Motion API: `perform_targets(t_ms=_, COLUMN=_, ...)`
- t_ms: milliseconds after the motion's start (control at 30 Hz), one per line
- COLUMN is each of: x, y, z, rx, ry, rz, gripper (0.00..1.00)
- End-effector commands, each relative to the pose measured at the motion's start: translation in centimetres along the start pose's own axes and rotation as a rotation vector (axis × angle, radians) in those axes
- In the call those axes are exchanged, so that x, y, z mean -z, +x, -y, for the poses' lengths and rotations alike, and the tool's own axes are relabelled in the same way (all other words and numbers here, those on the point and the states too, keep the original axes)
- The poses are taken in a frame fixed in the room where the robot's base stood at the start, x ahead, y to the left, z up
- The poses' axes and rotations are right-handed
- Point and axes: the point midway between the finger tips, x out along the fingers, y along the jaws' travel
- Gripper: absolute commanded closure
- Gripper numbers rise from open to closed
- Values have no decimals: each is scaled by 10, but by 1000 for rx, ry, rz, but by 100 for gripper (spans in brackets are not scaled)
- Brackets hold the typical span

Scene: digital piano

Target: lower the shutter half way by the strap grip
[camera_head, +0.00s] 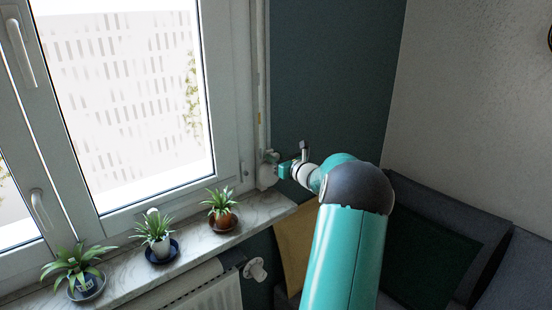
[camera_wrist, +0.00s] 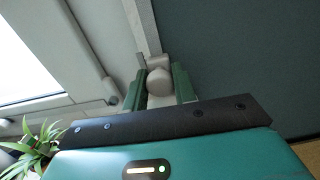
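A pale grey strap grip (camera_head: 267,171) sits at the lower end of a narrow light strap (camera_head: 262,90) that runs up beside the window frame. In the wrist view the rounded grip (camera_wrist: 159,82) shows between the two green fingers of my gripper (camera_wrist: 160,90), with the strap (camera_wrist: 148,28) rising behind it. The fingers are apart, one on each side of the grip; I cannot tell whether they touch it. In the head view my gripper (camera_head: 284,170) is just right of the grip. The window (camera_head: 130,95) is uncovered, with no shutter visible in the glass.
Three potted plants (camera_head: 222,219) stand on the marble sill (camera_head: 190,260) left of my gripper. A radiator (camera_head: 210,292) and its white valve (camera_head: 256,270) are below. A dark sofa (camera_head: 460,215) with a yellow cushion (camera_head: 293,245) is at the right. The dark wall (camera_head: 330,75) is bare.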

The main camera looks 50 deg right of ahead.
Motion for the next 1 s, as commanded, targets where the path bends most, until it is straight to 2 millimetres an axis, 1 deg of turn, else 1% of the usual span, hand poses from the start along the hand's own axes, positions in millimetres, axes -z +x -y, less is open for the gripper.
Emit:
perform_targets(t_ms=167, x=0, y=0, z=0, rx=0, ry=0, rz=0, gripper=100)
perform_targets(t_ms=267, x=-7, y=0, z=0, rx=0, ry=-1, rz=1, gripper=100)
perform_targets(t_ms=367, x=-27, y=0, z=0, rx=-1, ry=-4, rz=4, gripper=100)
perform_targets(t_ms=600, x=-96, y=0, z=-1, rx=-2, ry=-9, rz=7, gripper=100)
perform_targets(t_ms=700, x=-117, y=0, z=-1, rx=-2, ry=-7, rz=5, gripper=100)
perform_targets(t_ms=833, x=-130, y=0, z=0, rx=0, ry=-2, rz=3, gripper=100)
perform_targets(t_ms=1000, x=-131, y=0, z=0, rx=0, ry=0, rz=1, gripper=100)
